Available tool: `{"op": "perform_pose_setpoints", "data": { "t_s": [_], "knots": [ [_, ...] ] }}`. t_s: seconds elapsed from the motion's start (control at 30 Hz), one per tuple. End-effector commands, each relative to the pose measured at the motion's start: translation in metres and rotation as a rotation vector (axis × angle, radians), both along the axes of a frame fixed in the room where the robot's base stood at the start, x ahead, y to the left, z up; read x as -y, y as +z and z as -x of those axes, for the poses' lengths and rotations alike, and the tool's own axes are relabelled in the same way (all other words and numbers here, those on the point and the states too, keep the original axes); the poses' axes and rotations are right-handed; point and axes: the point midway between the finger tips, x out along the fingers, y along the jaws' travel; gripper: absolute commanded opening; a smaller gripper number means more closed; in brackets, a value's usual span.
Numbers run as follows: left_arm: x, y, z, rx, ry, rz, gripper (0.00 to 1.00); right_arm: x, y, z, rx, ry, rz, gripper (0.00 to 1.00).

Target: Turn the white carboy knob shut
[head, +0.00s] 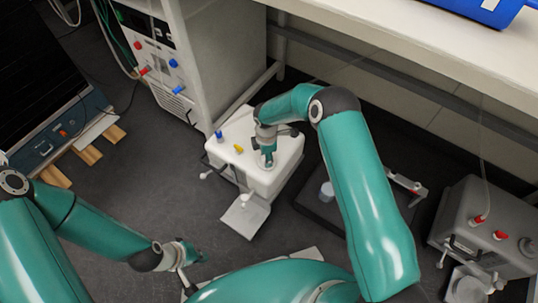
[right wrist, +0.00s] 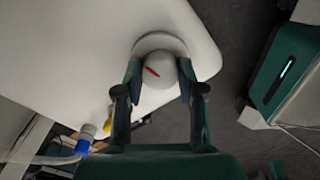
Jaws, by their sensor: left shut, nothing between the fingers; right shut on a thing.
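The white carboy (head: 276,184) stands on the floor under the bench in the head view, and its white top also shows in the right wrist view (right wrist: 80,50). Its round white knob (right wrist: 158,72) has a short red mark that slants down to the right. My right gripper (right wrist: 160,84) is shut on the knob, one finger at each side. In the head view my right gripper (head: 268,162) points down onto the carboy's top and hides the knob. My left gripper (head: 195,264) is shut and empty, low over the floor at the lower left.
The carboy's top also bears a blue fitting (head: 219,135) and a yellow fitting (head: 238,149). A grey carboy (head: 492,225) with red fittings stands at the right. The white bench (head: 430,50) overhangs the back. A white cabinet (head: 215,60) stands behind.

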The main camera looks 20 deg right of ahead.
Motion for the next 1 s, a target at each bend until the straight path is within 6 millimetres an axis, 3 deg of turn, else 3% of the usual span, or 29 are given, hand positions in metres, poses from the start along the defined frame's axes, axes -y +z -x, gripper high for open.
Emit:
{"op": "perform_pose_setpoints", "data": {
  "t_s": [0.2,0.43,0.47,0.6,1.0],
  "knots": [
    [0.0000,-0.0088,0.0001,0.000,0.000,0.000,0.00,0.0003,-0.0003,-0.0023,0.007,-0.113,0.000,0.04],
    [0.0000,-0.0077,0.0000,0.000,0.000,0.000,0.00,0.0005,0.0008,-0.0025,0.008,-0.119,-0.001,0.04],
    [0.0000,-0.0077,0.0000,0.000,0.000,0.000,0.00,0.0005,0.0009,-0.0026,0.008,-0.119,-0.001,0.40],
    [0.0000,-0.0077,0.0000,0.000,0.000,0.000,0.00,0.0004,0.0008,-0.0023,0.007,-0.119,-0.001,0.64],
    [0.0000,-0.0070,-0.0001,0.000,0.000,0.000,0.00,0.0006,0.0046,-0.0015,0.004,-0.117,-0.001,0.64]
  ]
}}
